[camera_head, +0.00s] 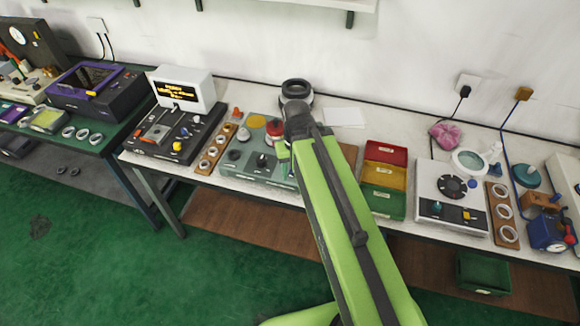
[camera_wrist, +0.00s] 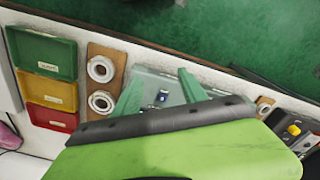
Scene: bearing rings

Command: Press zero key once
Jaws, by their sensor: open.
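My gripper (camera_wrist: 162,78) is open and empty in the wrist view, its two green fingers apart over a pale grey-green box. Between the fingers a small blue-and-white key or knob (camera_wrist: 162,97) shows on that box; I cannot read a label on it. In the head view the grey-green box (camera_head: 236,172) carries a yellow disc, a red knob and dark knobs. My arm covers its right end, and one green finger shows at the box's edge. I cannot tell which control is the zero key, or whether the fingers touch the box.
A black console (camera_head: 157,146) with a lit white display (camera_head: 184,90) stands to the left. Wooden strips with rings (camera_head: 213,150) flank the box. Green, yellow and red bins (camera_head: 382,203) and a white dial unit (camera_head: 438,208) stand to the right. A dark ring-shaped item (camera_head: 296,89) is behind.

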